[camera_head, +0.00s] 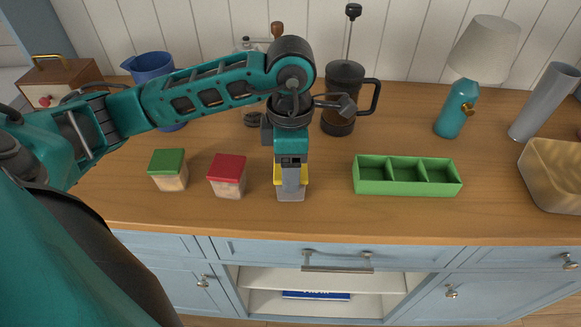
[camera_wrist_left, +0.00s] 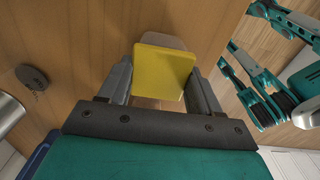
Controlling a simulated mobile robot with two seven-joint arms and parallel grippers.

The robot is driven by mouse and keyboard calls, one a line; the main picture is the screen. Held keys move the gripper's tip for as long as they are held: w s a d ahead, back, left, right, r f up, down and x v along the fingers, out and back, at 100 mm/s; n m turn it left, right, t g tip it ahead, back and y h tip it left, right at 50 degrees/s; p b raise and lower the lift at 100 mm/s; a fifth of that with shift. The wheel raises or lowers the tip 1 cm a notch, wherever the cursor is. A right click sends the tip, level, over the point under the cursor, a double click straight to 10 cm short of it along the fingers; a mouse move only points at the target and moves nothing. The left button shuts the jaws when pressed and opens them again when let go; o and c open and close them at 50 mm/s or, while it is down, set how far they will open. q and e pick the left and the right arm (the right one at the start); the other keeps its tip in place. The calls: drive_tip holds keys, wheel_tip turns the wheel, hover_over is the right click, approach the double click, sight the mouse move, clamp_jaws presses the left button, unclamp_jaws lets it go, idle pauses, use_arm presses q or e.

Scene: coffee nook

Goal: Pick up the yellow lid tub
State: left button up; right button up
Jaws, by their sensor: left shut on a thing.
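My left gripper (camera_head: 291,188) reaches down from above, with its fingers on either side of the yellow lid tub. The tub's yellow lid (camera_head: 304,175) shows at both sides of the near finger in the head view, and most of the tub is hidden. In the left wrist view the yellow lid (camera_wrist_left: 163,72) sits between the two fingers of the left gripper (camera_wrist_left: 162,84), with a pale strip of the tub beyond it. The gripper is shut on the tub. I cannot tell whether the tub touches the counter.
A red-lidded tub (camera_head: 228,176) and a green-lidded tub (camera_head: 168,170) stand to the left. A green three-compartment tray (camera_head: 408,187) lies to the right, its compartments empty. Behind are a French press (camera_head: 343,100), blue pitcher (camera_head: 153,66) and lamp (camera_head: 455,110). The counter's front edge is close.

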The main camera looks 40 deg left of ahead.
use_arm(q)
wheel_tip(320, 180, up, 20)
drive_tip(key=p, duration=0.1)
drive_tip(key=shift+f, duration=0.15)
idle(1.2)
